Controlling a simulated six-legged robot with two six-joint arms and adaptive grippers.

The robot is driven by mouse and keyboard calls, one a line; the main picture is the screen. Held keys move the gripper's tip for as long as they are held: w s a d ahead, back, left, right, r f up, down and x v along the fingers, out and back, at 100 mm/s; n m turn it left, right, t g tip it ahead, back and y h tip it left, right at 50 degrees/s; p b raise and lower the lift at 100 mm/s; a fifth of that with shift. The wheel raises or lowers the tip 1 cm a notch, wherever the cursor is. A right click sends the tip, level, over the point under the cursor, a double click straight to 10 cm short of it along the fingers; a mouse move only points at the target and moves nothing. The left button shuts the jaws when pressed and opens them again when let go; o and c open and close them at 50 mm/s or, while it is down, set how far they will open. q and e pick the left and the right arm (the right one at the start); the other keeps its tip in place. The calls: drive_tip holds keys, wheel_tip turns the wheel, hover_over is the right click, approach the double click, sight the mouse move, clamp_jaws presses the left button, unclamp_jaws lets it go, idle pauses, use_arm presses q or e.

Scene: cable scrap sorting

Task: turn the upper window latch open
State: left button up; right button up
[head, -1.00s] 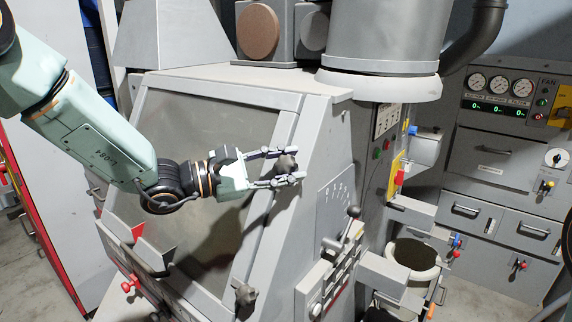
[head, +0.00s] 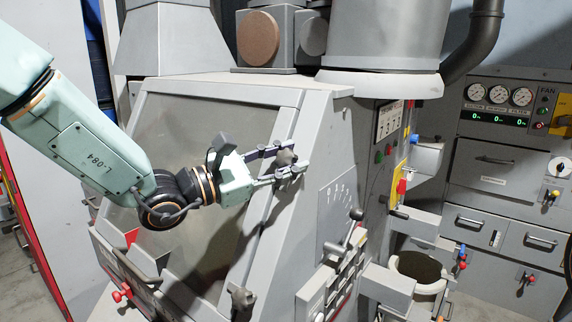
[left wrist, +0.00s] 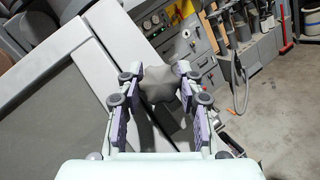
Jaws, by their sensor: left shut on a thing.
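The upper window latch (head: 287,157) is a dark grey lobed knob on the right frame of the sloping window (head: 205,140). My left gripper (head: 292,160) reaches it from the left, with one finger above and one below the knob. In the left wrist view the knob (left wrist: 160,84) sits between the two fingers, which touch its sides. The gripper is shut on it. A similar lower latch (head: 242,300) sits lower on the same frame. My right gripper is not in view.
A lever (head: 352,228) and a row of controls stand right of the window frame. A red-knobbed handle (head: 121,295) is at the lower left. A large grey drum (head: 385,38) rises behind. An open bin (head: 420,268) stands at the right.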

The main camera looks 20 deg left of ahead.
sight(280, 159)
use_arm(q)
drive_tip(key=o, duration=1.2)
drive_tip(key=shift+s+a, duration=0.1)
drive_tip(key=shift+v, duration=3.65)
